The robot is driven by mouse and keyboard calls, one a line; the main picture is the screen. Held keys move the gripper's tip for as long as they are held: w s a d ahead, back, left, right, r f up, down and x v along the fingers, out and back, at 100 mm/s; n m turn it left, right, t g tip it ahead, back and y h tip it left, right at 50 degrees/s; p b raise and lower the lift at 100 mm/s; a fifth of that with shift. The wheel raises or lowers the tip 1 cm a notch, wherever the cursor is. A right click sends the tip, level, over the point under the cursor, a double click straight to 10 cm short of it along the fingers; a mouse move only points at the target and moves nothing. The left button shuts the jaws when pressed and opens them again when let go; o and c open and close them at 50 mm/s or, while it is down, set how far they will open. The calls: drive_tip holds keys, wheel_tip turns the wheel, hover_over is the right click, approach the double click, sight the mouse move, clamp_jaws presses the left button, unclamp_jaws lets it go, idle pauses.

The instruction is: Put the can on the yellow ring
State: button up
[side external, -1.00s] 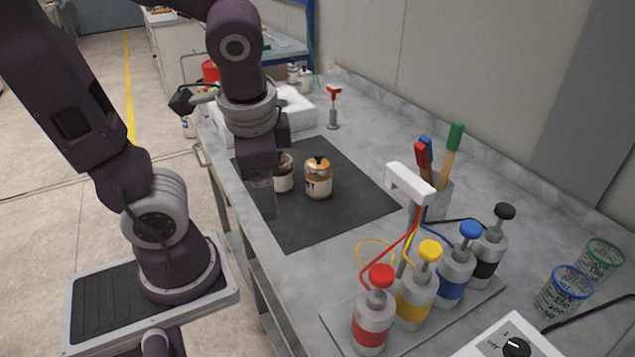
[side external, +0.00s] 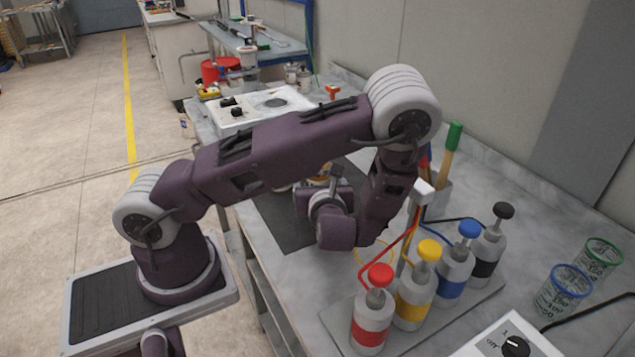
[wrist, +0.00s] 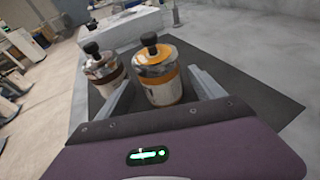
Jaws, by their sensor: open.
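In the wrist view, a can with an orange band and black knob (wrist: 163,75) stands upright between the two open fingers of my gripper (wrist: 161,82); I see no clear contact. A second, darker-banded can with a black knob (wrist: 103,68) stands just left of the left finger. In the side view my arm hides most of both cans and the gripper's fingers. The thin yellow ring (side external: 358,252) lies on the table beside the pump bottles, partly hidden by my arm and a bottle.
The cans stand on a dark mat (side external: 283,222). Red (side external: 371,325), yellow (side external: 414,295), blue (side external: 456,275) and black (side external: 491,255) pump bottles stand near the ring. A white device (side external: 262,108) sits behind the mat. Blue (side external: 566,292) and green (side external: 603,258) cups are at right.

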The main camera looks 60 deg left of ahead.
drive_tip(key=shift+x, duration=0.75)
clamp_jaws()
